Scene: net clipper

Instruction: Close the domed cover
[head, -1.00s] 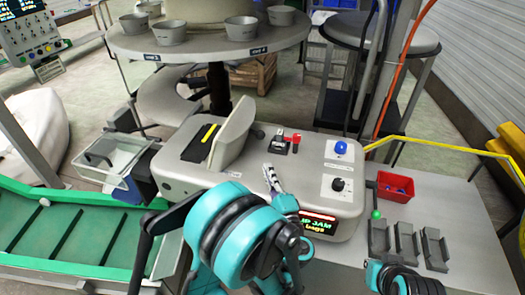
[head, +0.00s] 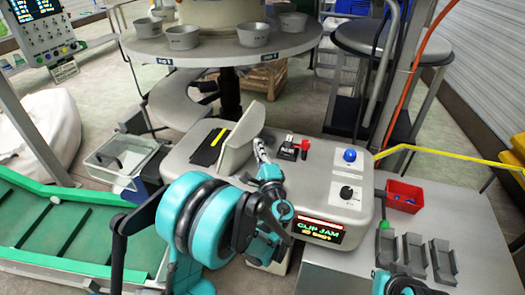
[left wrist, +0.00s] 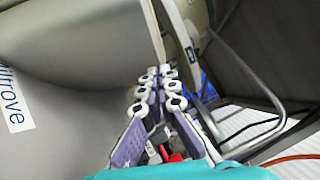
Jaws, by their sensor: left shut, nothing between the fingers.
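The domed cover (head: 243,137) is a light grey curved lid standing raised on the clipper machine (head: 185,165), beside a dark slot with a yellow strip (head: 211,147). My left gripper (head: 261,147) is shut and empty, with its fingertips close to the right side of the cover. I cannot tell whether they touch it. In the left wrist view the shut fingers (left wrist: 157,75) are beside large grey surfaces, one with a partly cut-off blue label. My teal left arm hides part of the machine's front. My right gripper is not visible; only a teal part of that arm shows at the bottom right.
A red switch (head: 304,146), blue button (head: 350,155) and black knob (head: 346,192) sit right of the cover. The display (head: 318,232) reads "CLIP JAM". A round table with bowls (head: 225,50) stands behind, and a red bin (head: 404,195) stands at right.

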